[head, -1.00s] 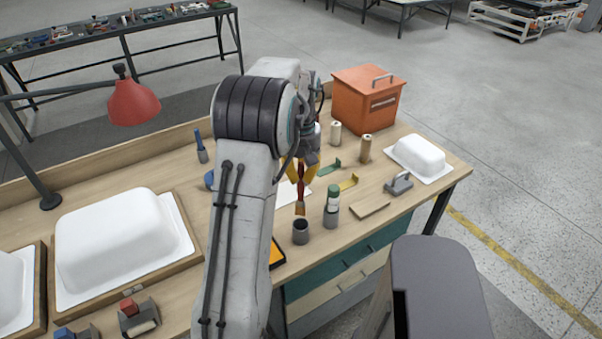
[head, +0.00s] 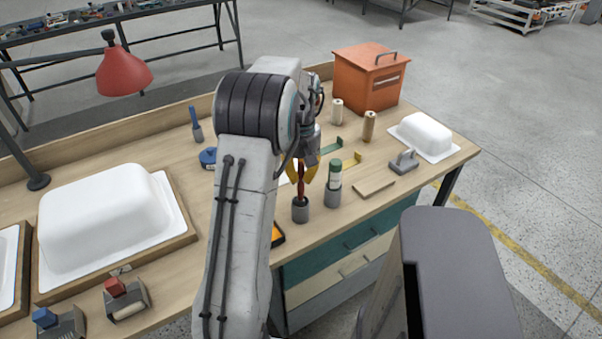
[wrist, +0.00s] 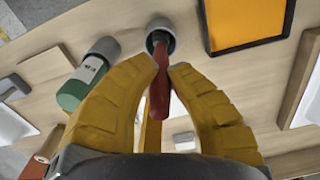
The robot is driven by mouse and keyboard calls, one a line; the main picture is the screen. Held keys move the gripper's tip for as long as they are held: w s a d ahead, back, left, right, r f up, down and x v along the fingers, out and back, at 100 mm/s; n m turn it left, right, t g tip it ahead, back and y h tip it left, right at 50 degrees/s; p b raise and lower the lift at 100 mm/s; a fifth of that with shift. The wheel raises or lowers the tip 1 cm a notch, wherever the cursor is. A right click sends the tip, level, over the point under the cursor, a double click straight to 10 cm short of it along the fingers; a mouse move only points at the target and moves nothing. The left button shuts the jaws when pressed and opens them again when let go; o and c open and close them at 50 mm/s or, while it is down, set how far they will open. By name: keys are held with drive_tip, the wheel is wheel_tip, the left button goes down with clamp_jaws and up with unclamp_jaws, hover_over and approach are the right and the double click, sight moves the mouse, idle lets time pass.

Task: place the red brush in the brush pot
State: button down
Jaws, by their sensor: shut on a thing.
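The red brush (head: 301,187) is upright between the yellow fingers of my gripper (head: 301,172), which is shut on its handle. The brush's lower end is in the mouth of the grey brush pot (head: 300,213), so its bristles are hidden. In the wrist view the red brush (wrist: 159,97) runs from between the fingertips of my gripper (wrist: 164,67) to the opening of the pot (wrist: 162,27). How deep it reaches inside cannot be told.
A green-topped bottle in a grey cup (head: 332,197) stands just right of the pot. A yellow-orange pad with a black frame (wrist: 247,20) lies close by. A wooden block (head: 373,189) and a grey-handled tool (head: 404,163) lie further right. White tub shells (head: 105,220) fill the left.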

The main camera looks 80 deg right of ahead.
drive_tip(key=shift+f, duration=0.15)
drive_tip(key=c, duration=1.3)
unclamp_jaws()
drive_tip(key=shift+o, duration=0.2)
